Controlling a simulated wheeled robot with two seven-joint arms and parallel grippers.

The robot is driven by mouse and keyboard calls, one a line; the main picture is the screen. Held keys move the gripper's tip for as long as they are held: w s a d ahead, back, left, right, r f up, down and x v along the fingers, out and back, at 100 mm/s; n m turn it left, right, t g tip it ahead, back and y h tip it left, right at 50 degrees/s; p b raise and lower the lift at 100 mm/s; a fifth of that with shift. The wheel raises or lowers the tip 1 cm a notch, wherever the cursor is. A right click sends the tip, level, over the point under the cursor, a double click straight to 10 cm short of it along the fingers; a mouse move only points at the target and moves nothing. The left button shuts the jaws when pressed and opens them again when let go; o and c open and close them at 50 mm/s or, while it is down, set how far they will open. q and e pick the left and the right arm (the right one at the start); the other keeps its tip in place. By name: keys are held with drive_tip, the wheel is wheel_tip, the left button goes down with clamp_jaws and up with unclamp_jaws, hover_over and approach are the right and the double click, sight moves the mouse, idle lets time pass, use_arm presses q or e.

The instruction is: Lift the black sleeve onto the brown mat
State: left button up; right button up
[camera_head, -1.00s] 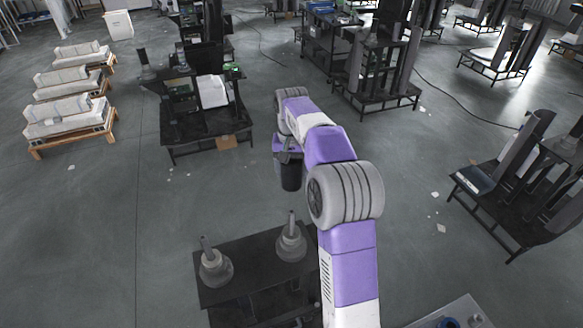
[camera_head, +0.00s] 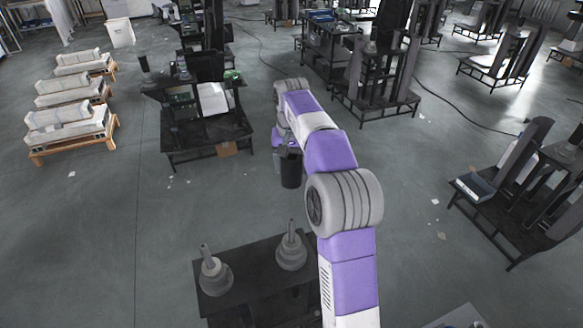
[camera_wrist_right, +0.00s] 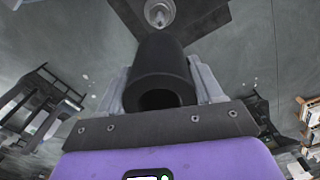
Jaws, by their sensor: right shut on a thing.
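The black sleeve (camera_head: 291,172) is a dark hollow cylinder, held upright in the air beyond the near dark table. My right gripper (camera_head: 289,150) is shut on it. In the right wrist view the sleeve (camera_wrist_right: 162,70) sits between the two grey fingers, its open end facing the camera. A small brown patch (camera_head: 227,149) shows at the low front edge of the dark workbench to the left; I cannot tell whether it is the mat. My left gripper is out of view.
The near dark table (camera_head: 254,262) carries two grey stepped posts (camera_head: 215,276) and (camera_head: 291,250). The cluttered dark workbench (camera_head: 205,140) stands farther left. A dark rack (camera_head: 378,100) stands behind to the right. Open floor lies between them.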

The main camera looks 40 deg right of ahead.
drive_tip(key=shift+r, duration=2.15)
